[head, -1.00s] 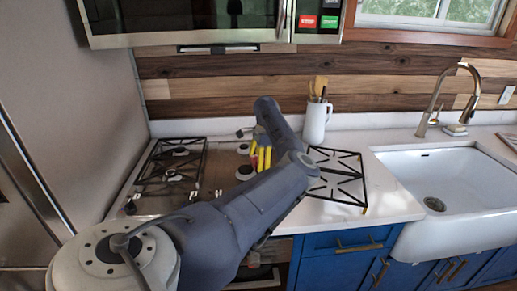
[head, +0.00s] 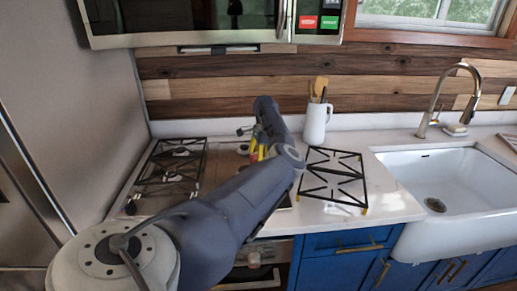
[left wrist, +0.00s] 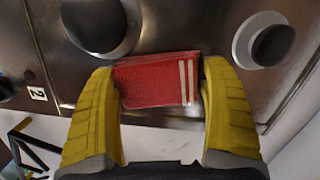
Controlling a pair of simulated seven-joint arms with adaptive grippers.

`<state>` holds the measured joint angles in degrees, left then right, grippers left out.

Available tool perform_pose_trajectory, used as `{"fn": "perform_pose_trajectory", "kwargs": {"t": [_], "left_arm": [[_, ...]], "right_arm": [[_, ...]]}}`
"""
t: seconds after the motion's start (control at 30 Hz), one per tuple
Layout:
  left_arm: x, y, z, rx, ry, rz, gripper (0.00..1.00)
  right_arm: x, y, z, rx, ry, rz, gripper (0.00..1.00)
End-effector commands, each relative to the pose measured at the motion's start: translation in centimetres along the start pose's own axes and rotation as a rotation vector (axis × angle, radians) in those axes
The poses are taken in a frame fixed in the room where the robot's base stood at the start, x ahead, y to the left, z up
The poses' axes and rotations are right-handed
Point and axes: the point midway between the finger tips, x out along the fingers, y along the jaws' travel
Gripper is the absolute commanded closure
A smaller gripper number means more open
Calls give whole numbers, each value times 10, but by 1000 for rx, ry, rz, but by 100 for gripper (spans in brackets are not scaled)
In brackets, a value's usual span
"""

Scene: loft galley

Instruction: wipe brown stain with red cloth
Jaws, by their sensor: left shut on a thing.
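My left gripper (head: 257,152) has yellow fingers and is over the middle of the stove top, partly hidden by my own arm in the head view. In the left wrist view the left gripper (left wrist: 160,110) is shut on the red cloth (left wrist: 150,82), a folded piece with white stripes. The cloth is at the grey metal stove surface; whether it touches is hard to tell. I cannot make out a brown stain in either view. My right gripper is not in view.
Black grates lie on the stove at left (head: 172,172) and on the counter side at right (head: 335,178). Round burners (left wrist: 270,45) are close to the gripper. A white utensil jug (head: 314,123) stands behind, with a white sink (head: 440,185) at right. A microwave (head: 190,25) hangs above.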

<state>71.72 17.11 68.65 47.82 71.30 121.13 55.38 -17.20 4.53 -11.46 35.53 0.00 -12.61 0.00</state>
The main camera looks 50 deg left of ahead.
Motion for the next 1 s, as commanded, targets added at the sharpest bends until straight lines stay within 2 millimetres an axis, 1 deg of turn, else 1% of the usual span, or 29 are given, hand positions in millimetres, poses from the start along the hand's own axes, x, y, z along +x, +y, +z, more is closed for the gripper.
{"fn": "perform_pose_trajectory", "kwargs": {"t": [0.27,0.57,0.7,1.0], "left_arm": [[-1,-8,-1,1,-1,-1,46],[0,-28,-6,3,-1,0,46],[1,-34,-7,2,-1,0,46],[3,-37,-9,1,0,0,46]], "right_arm": [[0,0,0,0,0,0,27],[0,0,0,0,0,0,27],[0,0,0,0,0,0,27],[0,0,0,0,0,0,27]]}}
